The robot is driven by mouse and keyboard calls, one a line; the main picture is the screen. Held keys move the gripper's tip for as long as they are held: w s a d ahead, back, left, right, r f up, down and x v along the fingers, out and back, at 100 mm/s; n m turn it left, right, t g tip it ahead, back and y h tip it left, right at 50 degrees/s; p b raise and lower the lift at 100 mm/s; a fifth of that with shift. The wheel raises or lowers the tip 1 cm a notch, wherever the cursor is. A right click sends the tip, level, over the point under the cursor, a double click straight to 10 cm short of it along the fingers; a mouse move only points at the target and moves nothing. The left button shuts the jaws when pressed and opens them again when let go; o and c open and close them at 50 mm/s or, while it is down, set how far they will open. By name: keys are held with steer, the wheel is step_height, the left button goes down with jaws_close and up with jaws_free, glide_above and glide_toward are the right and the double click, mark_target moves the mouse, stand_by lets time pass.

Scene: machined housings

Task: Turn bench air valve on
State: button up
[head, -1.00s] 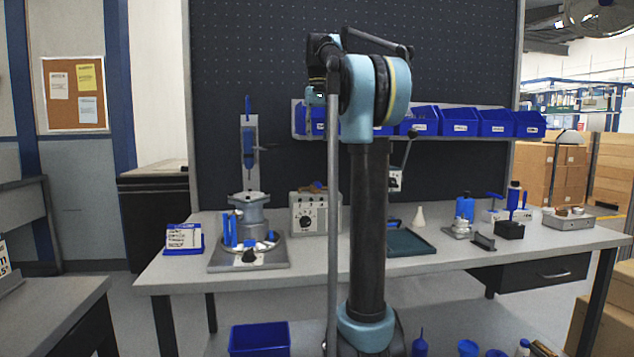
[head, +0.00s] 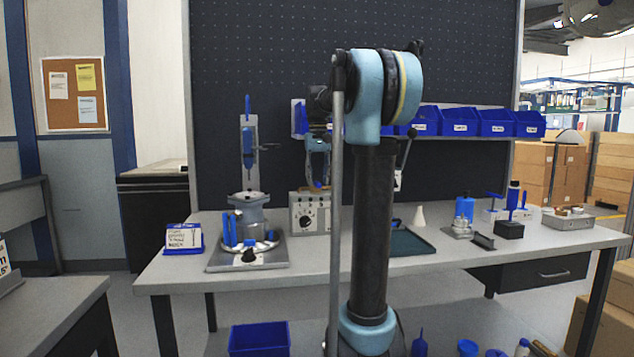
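A grey control box (head: 310,214) with a black dial stands at the back of the bench. My gripper (head: 318,184) points down just above or behind this box top, partly hidden by my arm. Its fingers are too small to show whether they are open or shut, or whether they touch anything. A grey lever (head: 408,148) shows at the back, right of my arm column; its base is partly hidden.
A grey fixture with a housing (head: 249,216) stands left of the box, before an upright with a blue handle (head: 248,140). A blue sign stand (head: 183,238) is at the left. Blue bins (head: 466,121) hang behind. A green tray (head: 408,243) lies right of my arm.

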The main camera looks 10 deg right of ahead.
steer(key=shift+f, duration=0.4)
steer(key=shift+c, duration=0.2)
jaws_close()
